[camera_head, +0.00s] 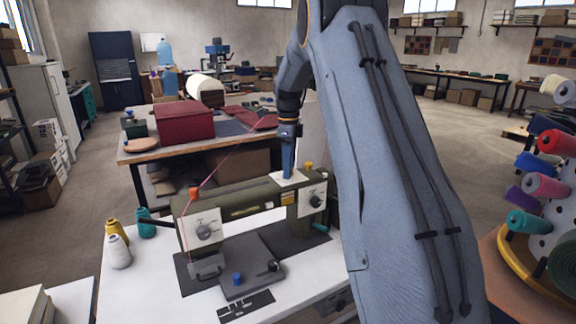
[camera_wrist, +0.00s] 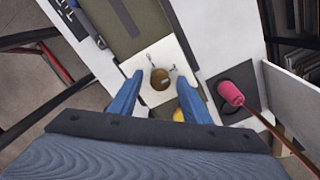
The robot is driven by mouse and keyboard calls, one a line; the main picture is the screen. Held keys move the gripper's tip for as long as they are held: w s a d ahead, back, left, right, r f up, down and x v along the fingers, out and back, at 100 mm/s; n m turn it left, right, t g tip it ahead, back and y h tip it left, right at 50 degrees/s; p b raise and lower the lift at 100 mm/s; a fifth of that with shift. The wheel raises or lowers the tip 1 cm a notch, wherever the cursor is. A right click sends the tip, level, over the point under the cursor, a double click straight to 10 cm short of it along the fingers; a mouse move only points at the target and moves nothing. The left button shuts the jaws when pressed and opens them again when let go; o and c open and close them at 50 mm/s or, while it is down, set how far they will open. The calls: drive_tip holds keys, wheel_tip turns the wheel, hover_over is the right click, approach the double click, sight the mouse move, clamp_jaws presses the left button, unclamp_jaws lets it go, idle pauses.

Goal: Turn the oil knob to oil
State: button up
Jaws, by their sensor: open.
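A round brown knob (camera_wrist: 160,79) sits on a white plate with dark marks in the wrist view; the marks are too small to read. In the head view this white plate (camera_head: 281,179) lies on top of the olive sewing machine (camera_head: 258,200), and my gripper hides the knob. My gripper (camera_head: 288,170) points down over the plate. In the wrist view my gripper (camera_wrist: 157,84) is open, its blue fingers on either side of the knob with gaps showing. I cannot tell their height above the plate.
Two other dials, a left one (camera_head: 204,231) and a right one (camera_head: 315,200), are on the machine's front. A yellow cap (camera_head: 308,165) stands near the gripper. Thread cones (camera_head: 118,250) stand at left on the white table. A spool stand (camera_head: 540,240) is at right.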

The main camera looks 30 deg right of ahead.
drive_tip(key=c, duration=1.1)
drive_tip(key=shift+o, duration=0.2)
drive_tip(key=shift+n, duration=0.4)
drive_tip(key=n, duration=0.3)
drive_tip(key=shift+n, duration=0.3)
drive_tip(key=n, duration=0.4)
drive_tip(key=shift+n, duration=0.3)
drive_tip(key=n, duration=0.8)
drive_tip(key=shift+r+n, duration=0.1)
drive_tip(key=shift+n, duration=0.2)
